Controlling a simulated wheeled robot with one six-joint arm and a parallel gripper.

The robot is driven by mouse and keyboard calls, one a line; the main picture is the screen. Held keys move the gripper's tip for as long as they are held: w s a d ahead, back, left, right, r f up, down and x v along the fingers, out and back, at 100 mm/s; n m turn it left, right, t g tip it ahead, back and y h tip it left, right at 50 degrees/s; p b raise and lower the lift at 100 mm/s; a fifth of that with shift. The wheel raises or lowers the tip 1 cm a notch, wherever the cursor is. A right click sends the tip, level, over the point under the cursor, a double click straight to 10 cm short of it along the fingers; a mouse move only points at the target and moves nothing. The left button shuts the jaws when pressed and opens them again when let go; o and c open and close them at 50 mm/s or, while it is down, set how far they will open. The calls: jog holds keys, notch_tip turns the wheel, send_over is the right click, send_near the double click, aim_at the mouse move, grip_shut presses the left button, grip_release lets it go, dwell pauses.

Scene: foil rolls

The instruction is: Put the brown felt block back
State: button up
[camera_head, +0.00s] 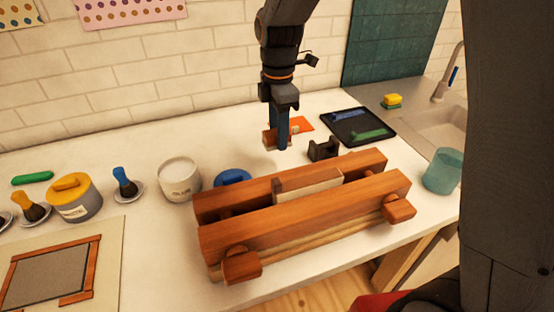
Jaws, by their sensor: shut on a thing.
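My gripper (278,142) points down above the back of the white table, behind the wooden press. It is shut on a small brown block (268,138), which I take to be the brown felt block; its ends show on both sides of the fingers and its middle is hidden. A paler part shows at its right end. The block looks raised off the table, but its exact height is hard to tell. An orange pad (307,124) lies just behind and right of it.
The large wooden press (300,222) fills the front middle. A black holder (323,150) and a dark tray (372,139) stand right of my gripper. A white jar (180,184) and blue round thing (232,176) stand left. A teal cup (443,172) stands by the sink.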

aim_at(278, 170)
notch_tip(278, 170, down, 9)
jog(key=shift+s+p, duration=0.15)
jog(key=shift+p, duration=1.05)
jog(key=shift+a+f, duration=0.1)
jog(key=o, duration=1)
notch_tip(278, 170, up, 12)
jog(key=b, duration=0.3)
